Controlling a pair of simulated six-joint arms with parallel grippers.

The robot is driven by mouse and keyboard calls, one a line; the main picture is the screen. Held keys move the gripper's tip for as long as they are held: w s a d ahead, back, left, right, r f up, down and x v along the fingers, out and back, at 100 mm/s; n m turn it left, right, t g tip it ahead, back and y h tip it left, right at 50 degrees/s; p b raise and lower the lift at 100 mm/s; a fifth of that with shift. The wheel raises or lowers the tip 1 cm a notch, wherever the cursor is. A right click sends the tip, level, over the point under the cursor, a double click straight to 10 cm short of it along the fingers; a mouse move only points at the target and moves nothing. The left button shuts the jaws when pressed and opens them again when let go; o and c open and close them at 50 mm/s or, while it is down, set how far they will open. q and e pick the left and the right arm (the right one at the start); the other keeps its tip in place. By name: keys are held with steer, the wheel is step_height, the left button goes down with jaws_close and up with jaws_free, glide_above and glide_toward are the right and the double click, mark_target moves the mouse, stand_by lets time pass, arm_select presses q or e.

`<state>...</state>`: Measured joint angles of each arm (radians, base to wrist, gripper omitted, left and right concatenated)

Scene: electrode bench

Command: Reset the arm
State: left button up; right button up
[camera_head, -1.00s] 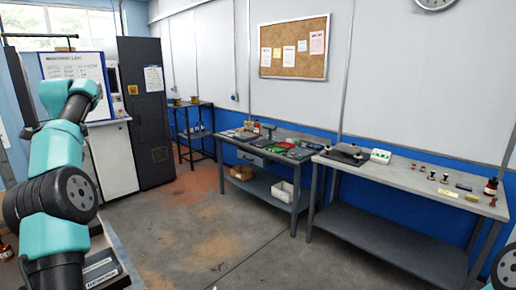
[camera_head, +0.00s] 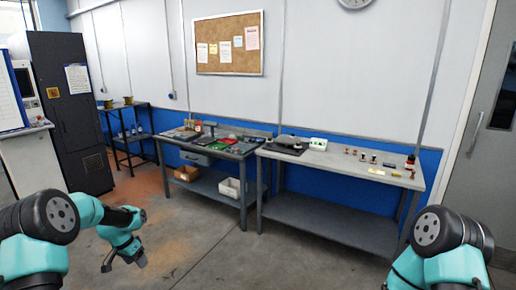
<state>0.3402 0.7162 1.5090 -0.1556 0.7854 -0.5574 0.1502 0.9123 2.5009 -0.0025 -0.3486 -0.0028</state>
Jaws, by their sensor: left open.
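My left arm (camera_head: 38,232) comes in from the lower left, teal and black. It bends down, and my left gripper (camera_head: 123,260) hangs over the bare floor with its two fingers apart and nothing between them. My right arm (camera_head: 440,245) shows at the lower right. Its gripper is out of the picture.
A grey bench (camera_head: 343,168) with small bottles and parts stands ahead to the right. A second bench (camera_head: 221,148) with trays and tools adjoins it on the left. A dark cabinet (camera_head: 65,115) stands at the left. The concrete floor (camera_head: 235,262) between is clear.

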arm_select(q)
steer(key=s+d+f+n+h, duration=0.1)
steer(key=s+d+f, duration=0.55)
steer(key=d, duration=0.25)
steer(key=s+d+f+n, duration=0.1)
steer(key=s+d+f, duration=0.4)
steer(key=d+f, duration=0.3)
steer(key=s+d+f+n, duration=0.1)
steer(key=s+d, duration=0.4)
steer(key=s, duration=0.3)
steer(key=s+d+f+n, duration=0.2)
steer(key=s+d, duration=0.3)
steer(key=s, duration=0.4)
steer(key=shift+c, duration=0.2)
